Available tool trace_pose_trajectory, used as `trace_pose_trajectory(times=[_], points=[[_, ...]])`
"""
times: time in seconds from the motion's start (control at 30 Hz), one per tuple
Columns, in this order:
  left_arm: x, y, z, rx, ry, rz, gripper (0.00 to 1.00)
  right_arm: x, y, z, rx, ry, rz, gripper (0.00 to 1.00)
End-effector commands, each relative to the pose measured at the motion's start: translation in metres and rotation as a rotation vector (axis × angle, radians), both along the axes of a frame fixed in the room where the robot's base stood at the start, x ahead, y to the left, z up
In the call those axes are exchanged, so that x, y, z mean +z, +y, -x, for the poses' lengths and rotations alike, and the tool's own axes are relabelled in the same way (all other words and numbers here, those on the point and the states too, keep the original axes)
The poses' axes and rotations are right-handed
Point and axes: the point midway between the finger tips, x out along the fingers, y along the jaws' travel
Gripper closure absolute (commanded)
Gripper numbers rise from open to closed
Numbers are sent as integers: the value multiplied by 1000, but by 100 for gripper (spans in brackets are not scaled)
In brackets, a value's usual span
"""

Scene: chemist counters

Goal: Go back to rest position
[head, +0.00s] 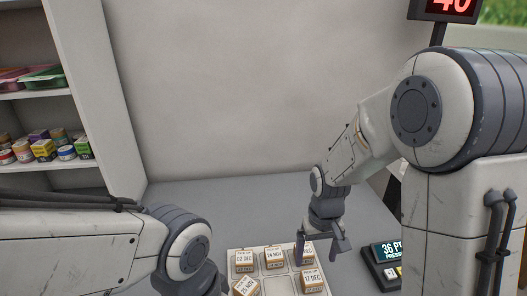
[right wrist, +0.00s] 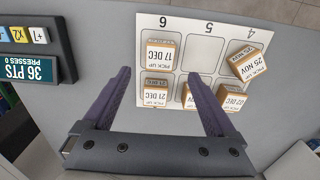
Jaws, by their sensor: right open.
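My right gripper (head: 322,248) is open above the right side of a white numbered card (head: 238,252). In the right wrist view its two fingers (right wrist: 160,74) are apart, with nothing held between them. Date-labelled boxes stand on the card: 02 DEC (head: 244,260), 24 NOV (head: 274,256) and 21 DEC (right wrist: 155,93) in the back row, 17 DEC (head: 312,280) and a turned 25 NOV (head: 245,287) in front. A finger partly covers 24 NOV in the wrist view. The left arm comes in at lower left; its fingertips do not show.
A points display (head: 388,252) reading 36 stands right of the card. A shelf unit (head: 45,101) with jars and trays is at left. A red number sign (head: 447,8) is at upper right. The grey counter (head: 200,200) behind the card is clear.

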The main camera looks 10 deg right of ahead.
Motion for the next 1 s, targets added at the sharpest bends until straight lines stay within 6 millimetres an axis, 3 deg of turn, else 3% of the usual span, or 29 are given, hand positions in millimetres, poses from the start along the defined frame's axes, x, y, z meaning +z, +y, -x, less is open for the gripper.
trace_pose_trajectory(times=[0.2, 0.5, 0.7, 1.0], points=[[-5, 0, 0, 0, 0, 0, 8, -46, 0, 2, 0, 7, 0, 8], [-10, 0, 0, 0, 0, 0, 8, -100, 0, 2, 0, 5, 0, 8], [-8, 0, 0, 0, 0, 0, 8, -72, 0, -1, 0, -4, 0, 8], [-8, 0, 0, 0, 0, 0, 8, -61, 0, 0, 0, 0, 0, 8]])
